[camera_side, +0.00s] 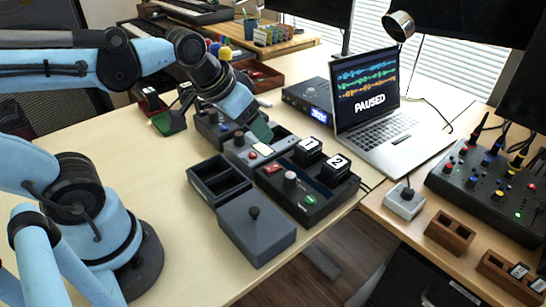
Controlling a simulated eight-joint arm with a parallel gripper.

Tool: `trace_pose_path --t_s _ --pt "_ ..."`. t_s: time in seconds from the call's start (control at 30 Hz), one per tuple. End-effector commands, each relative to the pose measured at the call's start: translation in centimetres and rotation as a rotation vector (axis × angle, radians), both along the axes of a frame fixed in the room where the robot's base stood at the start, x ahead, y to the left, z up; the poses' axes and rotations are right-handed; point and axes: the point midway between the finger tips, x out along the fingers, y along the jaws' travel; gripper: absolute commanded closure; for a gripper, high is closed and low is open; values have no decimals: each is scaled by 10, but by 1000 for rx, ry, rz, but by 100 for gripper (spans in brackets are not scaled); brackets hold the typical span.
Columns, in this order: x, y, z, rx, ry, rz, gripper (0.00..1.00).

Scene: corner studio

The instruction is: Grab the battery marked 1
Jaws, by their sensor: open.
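Two black batteries with white labels stand in a black box (313,212). The nearer right one (335,170) is marked 2. The farther left one (307,152) has a mark too small to read surely. My gripper (261,131) reaches in from the upper left, with a dark green fingertip pad showing. It is open, above a grey control box (238,155) and to the left of the two batteries, apart from them. Its far finger is mostly hidden.
An empty dark tray (219,181) and a grey box with a black knob (257,230) stand in front. An open laptop (375,105) stands behind right. More labelled black blocks sit at the back left (151,98) and in a wooden holder (503,274).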

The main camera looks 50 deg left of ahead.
Motion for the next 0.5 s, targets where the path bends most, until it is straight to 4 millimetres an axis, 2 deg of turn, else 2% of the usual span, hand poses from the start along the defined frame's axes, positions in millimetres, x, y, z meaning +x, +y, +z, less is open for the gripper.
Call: trace_pose_path --t_s 0.2,0.5 --pt "40 -8 25 -5 151 -4 30" --pt "96 -21 34 -4 361 -5 30"
